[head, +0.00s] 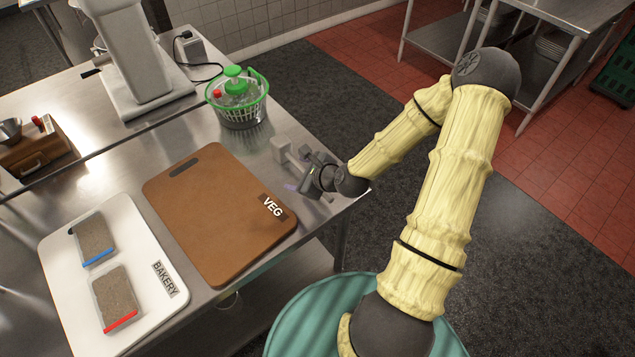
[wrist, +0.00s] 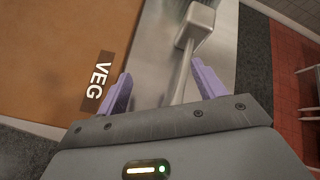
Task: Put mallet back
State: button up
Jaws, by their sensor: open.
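The mallet (head: 281,150) is grey metal and lies on the steel table near its right edge, beside the brown board. In the wrist view, its blocky head (wrist: 197,22) is at the top and its thin handle (wrist: 181,80) runs down between my fingers. My gripper (head: 299,172) is low over the table at the handle. In the wrist view, my gripper (wrist: 161,68) is open, its purple fingers on either side of the handle with gaps. The handle's near end is hidden by the gripper body.
The brown VEG board (head: 220,215) lies left of my gripper, with the white BAKERY board (head: 65,260) and two containers beyond. A green salad spinner (head: 238,100) stands behind the mallet. A mixer (head: 140,70) and wooden box (head: 35,150) are farther back.

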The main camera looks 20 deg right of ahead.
jog(key=s+n+g, duration=0.1)
jog(key=n, duration=0.1)
jog(key=s+n+g, duration=0.1)
jog(key=n, duration=0.1)
jog(key=s+a+n, duration=0.1)
jog(key=n, duration=0.1)
jog(key=shift+f+g+h, duration=0.2)
jog(key=shift+g+h, duration=0.2)
jog(key=s+r+n+g+h, duration=0.4)
jog(key=s+r+n, duration=0.9)
jog(key=n, duration=0.6)
jog(key=shift+d+r+n, duration=0.25)
jog(key=shift+d+n, duration=0.05)
jog(key=shift+s, duration=0.1)
